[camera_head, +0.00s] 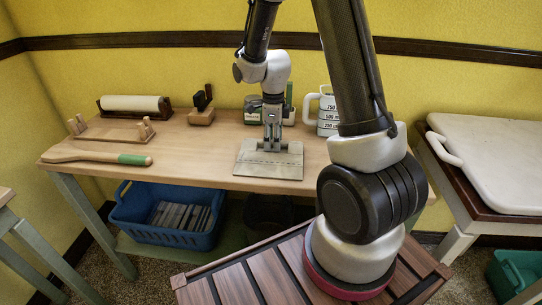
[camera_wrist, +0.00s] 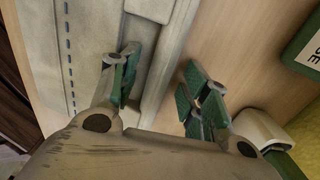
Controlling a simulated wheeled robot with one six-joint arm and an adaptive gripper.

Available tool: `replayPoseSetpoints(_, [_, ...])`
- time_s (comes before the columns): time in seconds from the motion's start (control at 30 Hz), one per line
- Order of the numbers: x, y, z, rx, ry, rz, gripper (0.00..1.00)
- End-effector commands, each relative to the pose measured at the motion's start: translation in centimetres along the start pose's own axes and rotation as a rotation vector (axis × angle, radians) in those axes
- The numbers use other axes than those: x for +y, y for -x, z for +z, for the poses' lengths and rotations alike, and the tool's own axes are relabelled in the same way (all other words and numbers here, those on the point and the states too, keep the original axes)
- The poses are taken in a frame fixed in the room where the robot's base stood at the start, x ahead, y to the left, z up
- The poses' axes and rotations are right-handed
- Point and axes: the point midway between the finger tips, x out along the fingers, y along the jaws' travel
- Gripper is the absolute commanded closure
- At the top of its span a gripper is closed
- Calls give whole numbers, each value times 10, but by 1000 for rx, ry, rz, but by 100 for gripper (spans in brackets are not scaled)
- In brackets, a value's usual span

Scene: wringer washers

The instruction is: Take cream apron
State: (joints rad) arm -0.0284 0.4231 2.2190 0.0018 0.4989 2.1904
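The cream apron (camera_head: 270,172) lies folded flat on the wooden table, with a dark dashed stitch line across it. My gripper (camera_head: 272,146) points down at its back edge. In the wrist view the apron (camera_wrist: 90,35) fills the upper left, with blue stitching. There my gripper (camera_wrist: 160,88) shows two green-padded fingers spread apart with nothing held between them. One finger is over the apron and the other is over bare wood past its edge. I cannot tell whether the fingers touch the cloth.
Behind my gripper on the table (camera_head: 200,170) stand a green-labelled tin (camera_head: 252,110) and a white measuring jug (camera_head: 327,112). A wooden paddle (camera_head: 97,158), a peg rack (camera_head: 112,131) and a brush block (camera_head: 201,107) lie left. A blue basket (camera_head: 165,235) sits below.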

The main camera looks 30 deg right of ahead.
Motion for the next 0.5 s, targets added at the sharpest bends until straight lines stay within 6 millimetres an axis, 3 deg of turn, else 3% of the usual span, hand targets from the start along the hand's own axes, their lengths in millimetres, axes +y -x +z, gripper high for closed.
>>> replayPoseSetpoints(0.03, [0, 0, 0, 0, 0, 0, 64])
replayPoseSetpoints(0.23, [0, 0, 0, 0, 0, 0, 100])
replayPoseSetpoints(0.5, [0, 1, 0, 0, 0, 0, 100])
